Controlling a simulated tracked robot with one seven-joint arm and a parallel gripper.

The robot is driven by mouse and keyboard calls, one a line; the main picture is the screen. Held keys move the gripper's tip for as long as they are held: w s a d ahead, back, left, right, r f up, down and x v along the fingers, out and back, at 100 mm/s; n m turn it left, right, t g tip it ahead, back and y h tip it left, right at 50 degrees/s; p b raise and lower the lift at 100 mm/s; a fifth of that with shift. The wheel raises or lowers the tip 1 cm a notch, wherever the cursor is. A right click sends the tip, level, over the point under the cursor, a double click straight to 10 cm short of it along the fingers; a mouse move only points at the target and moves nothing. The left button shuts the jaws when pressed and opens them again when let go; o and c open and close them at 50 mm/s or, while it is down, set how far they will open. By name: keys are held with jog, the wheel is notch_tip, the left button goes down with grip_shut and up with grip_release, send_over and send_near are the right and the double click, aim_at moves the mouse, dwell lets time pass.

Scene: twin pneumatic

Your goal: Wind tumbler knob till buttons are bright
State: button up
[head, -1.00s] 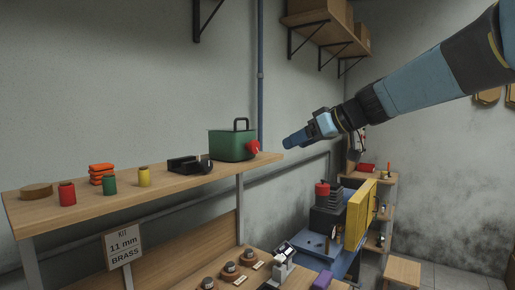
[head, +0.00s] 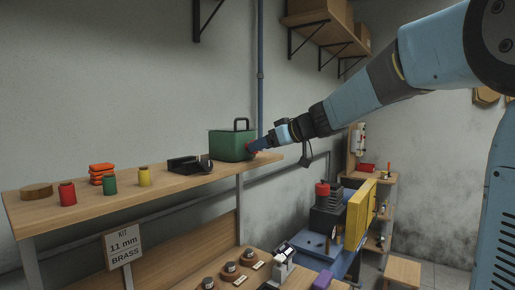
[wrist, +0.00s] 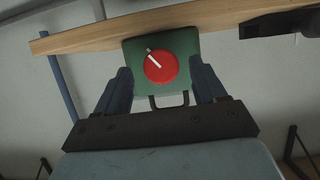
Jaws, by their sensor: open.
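The tumbler is a green box (head: 228,146) with a dark handle on top, standing at the right end of the upper wooden shelf. It also shows in the wrist view (wrist: 186,42). Its round red knob (wrist: 161,66) with a white pointer line faces my gripper. In the head view my gripper (head: 254,147) covers most of the knob. In the wrist view my gripper (wrist: 160,88) is open, with one finger on each side of the knob and a gap on both sides. I cannot make out any lit buttons on the box.
The shelf (head: 150,186) also bears a black device (head: 185,164), a yellow jar (head: 144,176), a green jar (head: 109,184), a red jar (head: 67,193) and orange blocks (head: 101,172). A blue pipe (head: 260,80) runs up the wall behind.

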jog(key=shift+x, duration=1.25)
jog(key=c, duration=1)
jog(key=shift+d, duration=0.1)
jog(key=m+y, duration=0.3)
jog(key=m, duration=0.4)
jog(key=m+y, duration=0.3)
jog(key=m, duration=0.5)
jog(key=f+m+y, duration=0.1)
jog(key=m+y, duration=0.1)
jog(key=m, duration=0.5)
jog(key=shift+w+d+m+y, duration=0.1)
jog(key=shift+w+m+y, duration=0.1)
jog(key=shift+m+y, duration=0.2)
jog(key=shift+m, duration=0.3)
